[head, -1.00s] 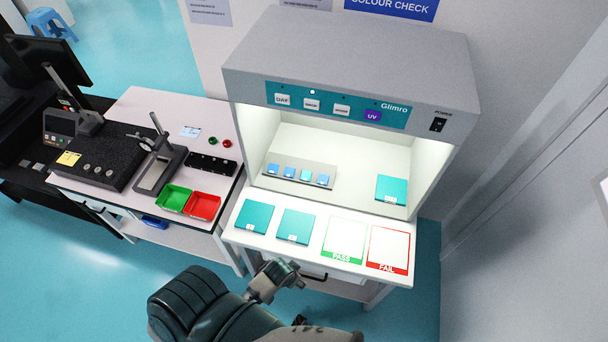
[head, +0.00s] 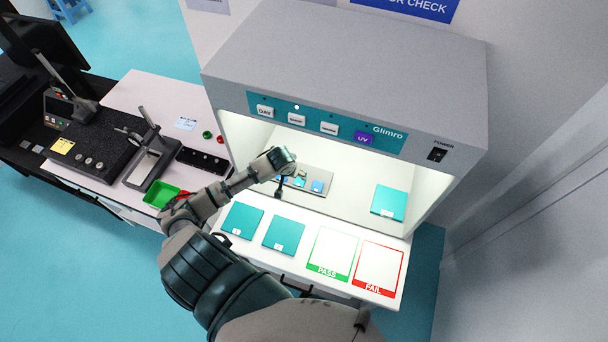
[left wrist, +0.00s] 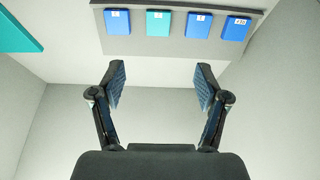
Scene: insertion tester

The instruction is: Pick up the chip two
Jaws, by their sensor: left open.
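A row of small chips sits on a grey sloped rack (head: 321,203) inside the lit booth. In the left wrist view the row has a blue chip (left wrist: 117,22), a teal chip (left wrist: 158,23) and two more blue chips, (left wrist: 198,25) and (left wrist: 235,28). Their labels are too small to read surely, so I cannot tell which is chip two. In the head view my arm hides the left end of the row; the teal chip (head: 300,181) and the right blue chip (head: 317,187) show. My left gripper (left wrist: 160,76) is open and empty, apart from the chips.
The booth's hood (head: 345,65) overhangs my left gripper. Teal panels, (head: 242,221) and (head: 284,235), lie on the front ledge beside the PASS frame (head: 332,254) and FAIL frame (head: 378,269). Another teal panel (head: 389,201) lies inside at right. A green bin (head: 160,195) stands left.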

